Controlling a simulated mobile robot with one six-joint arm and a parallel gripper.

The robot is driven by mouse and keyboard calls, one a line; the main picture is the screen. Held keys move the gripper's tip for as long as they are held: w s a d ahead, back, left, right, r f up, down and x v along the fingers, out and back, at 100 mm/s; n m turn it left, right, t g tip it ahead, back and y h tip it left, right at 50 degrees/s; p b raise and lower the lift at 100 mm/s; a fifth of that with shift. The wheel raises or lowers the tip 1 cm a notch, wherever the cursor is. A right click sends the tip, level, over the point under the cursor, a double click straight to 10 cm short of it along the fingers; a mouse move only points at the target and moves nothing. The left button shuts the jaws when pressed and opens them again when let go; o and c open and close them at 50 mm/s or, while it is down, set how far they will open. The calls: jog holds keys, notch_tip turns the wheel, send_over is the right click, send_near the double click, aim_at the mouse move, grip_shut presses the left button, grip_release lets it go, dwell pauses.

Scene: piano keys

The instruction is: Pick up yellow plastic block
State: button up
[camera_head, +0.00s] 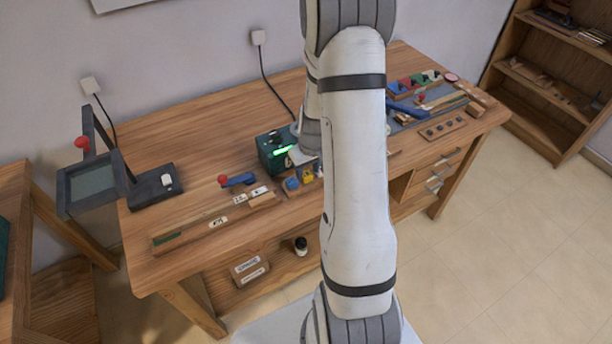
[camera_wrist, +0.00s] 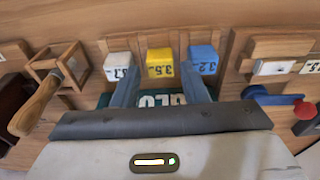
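The yellow plastic block (camera_wrist: 160,62) stands in the middle slot of a wooden holder in the wrist view, marked with dark characters. A white block (camera_wrist: 120,66) is on its left and a blue block (camera_wrist: 203,59) on its right, each in its own slot. My gripper (camera_wrist: 161,82) is open, with its two grey-blue fingers apart and nothing seen between the tips. The fingertips lie just below the yellow block in the picture, one towards each side of it; the remaining depth gap is unclear. In the head view the yellow block (camera_head: 307,175) shows beside my arm.
A dark green box (camera_head: 270,152) stands on the wooden desk (camera_head: 215,125) behind the blocks. A blue handle with a red knob (camera_head: 238,180) lies left of them. A wooden-handled tool (camera_wrist: 38,105) and frame are left in the wrist view. My arm hides part of the desk.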

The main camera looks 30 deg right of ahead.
aim_at(307, 178)
jog(key=shift+w+f, duration=0.15)
jog(key=shift+f, duration=0.55)
jog(key=shift+w+f, duration=0.1)
jog(key=shift+f, duration=0.55)
jog(key=c, duration=0.7)
